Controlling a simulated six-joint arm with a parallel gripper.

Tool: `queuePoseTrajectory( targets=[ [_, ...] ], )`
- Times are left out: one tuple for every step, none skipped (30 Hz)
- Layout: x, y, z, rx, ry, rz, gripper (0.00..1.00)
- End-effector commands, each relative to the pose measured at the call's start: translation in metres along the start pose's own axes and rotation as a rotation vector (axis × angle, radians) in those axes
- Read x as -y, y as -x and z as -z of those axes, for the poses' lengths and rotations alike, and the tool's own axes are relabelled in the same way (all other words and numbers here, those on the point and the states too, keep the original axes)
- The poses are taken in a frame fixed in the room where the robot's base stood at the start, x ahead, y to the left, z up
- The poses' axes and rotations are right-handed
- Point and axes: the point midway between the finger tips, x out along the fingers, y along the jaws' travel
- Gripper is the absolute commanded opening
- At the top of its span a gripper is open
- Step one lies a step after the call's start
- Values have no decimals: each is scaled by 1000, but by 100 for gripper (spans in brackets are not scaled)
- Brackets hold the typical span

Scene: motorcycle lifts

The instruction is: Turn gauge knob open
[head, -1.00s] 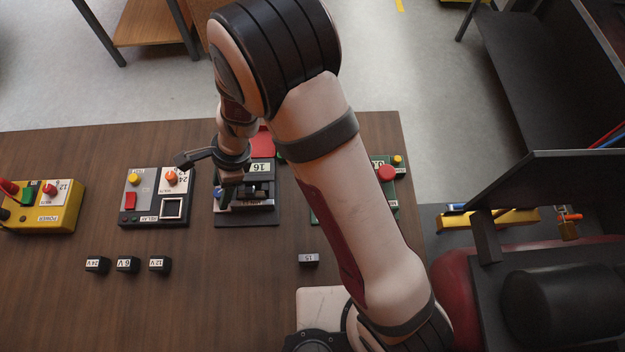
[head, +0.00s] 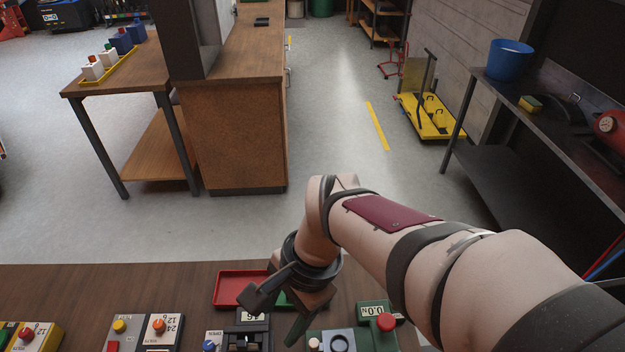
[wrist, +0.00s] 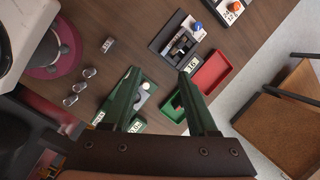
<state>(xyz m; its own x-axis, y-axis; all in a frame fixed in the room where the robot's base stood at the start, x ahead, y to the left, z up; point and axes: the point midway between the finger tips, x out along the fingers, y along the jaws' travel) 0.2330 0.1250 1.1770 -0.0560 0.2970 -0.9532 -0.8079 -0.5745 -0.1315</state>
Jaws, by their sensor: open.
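A dark device with a "16" label (head: 253,318) stands at the bottom centre of the head view. A blue knob (head: 208,346) sits at its left beside an "OPEN" label. In the wrist view a blue knob (wrist: 194,25) shows on a white plate of the dark device (wrist: 165,36). My gripper (head: 279,312) is above the table near this device. In the wrist view my gripper (wrist: 159,73) has its green fingers wide apart, with nothing between them. A green device (head: 372,340) with a red button is to the right, partly cut off.
A red tray (head: 238,287) lies behind the dark device, with a green tray (wrist: 174,105) beside it in the wrist view. Left stands a grey panel with yellow and orange knobs (head: 148,335).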

Motion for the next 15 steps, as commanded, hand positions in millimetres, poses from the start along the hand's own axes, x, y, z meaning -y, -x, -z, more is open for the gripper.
queuePoseTrajectory(
  targets=[
    [-11, 6, 2, -13, 35, 2, 59],
    [-19, 8, 3, -20, 61, -1, 59],
    [-29, 12, 5, -29, 96, -5, 59],
    [-36, 14, 5, -36, 120, -8, 59],
    [-42, 15, 6, -41, 142, -12, 59],
    [-50, 17, 7, -48, 168, -15, 59],
    [-55, 18, 7, -54, 186, -18, 59],
    [-60, 19, 7, -57, 201, -22, 59],
    [-64, 20, 8, -61, 218, -25, 59],
    [-68, 20, 8, -64, 229, -27, 59],
    [-70, 21, 8, -66, 238, -29, 59],
    [-73, 21, 8, -69, 248, -32, 59],
    [-74, 21, 8, -70, 253, -33, 59],
    [-75, 21, 8, -70, 256, -34, 59],
    [-75, 21, 8, -71, 258, -34, 59]
  ],
)
